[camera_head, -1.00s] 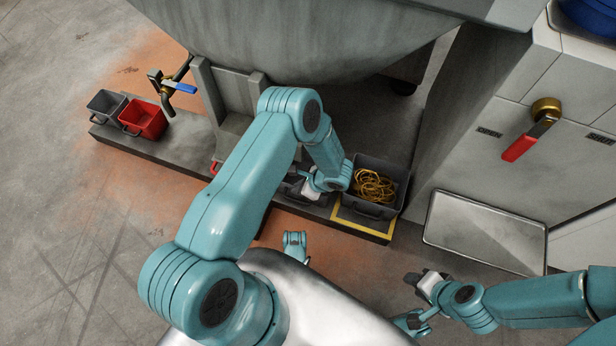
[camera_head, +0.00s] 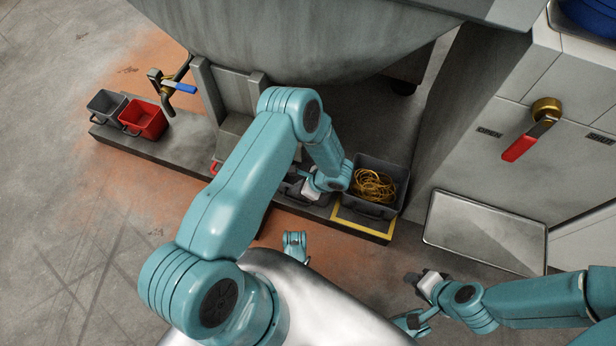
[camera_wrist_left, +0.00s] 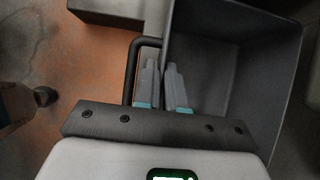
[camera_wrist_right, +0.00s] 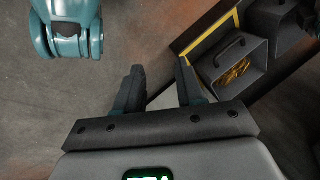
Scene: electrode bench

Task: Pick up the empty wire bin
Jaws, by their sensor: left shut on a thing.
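A grey empty bin (camera_wrist_left: 235,55) fills the right of the left wrist view, with a bare interior and a dark bar handle (camera_wrist_left: 133,70) on its side. In the head view it is mostly hidden behind my left arm. My left gripper (camera_wrist_left: 162,68) is shut at the handle side of its wall; whether it grips the rim or the handle is hard to tell. In the head view my left gripper (camera_head: 311,188) is just left of a grey bin holding yellow wire (camera_head: 373,187). My right gripper (camera_wrist_right: 160,82) is open and empty, away from the bins.
A metal tray (camera_head: 484,232) lies right. A large tank (camera_head: 300,40) overhangs behind.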

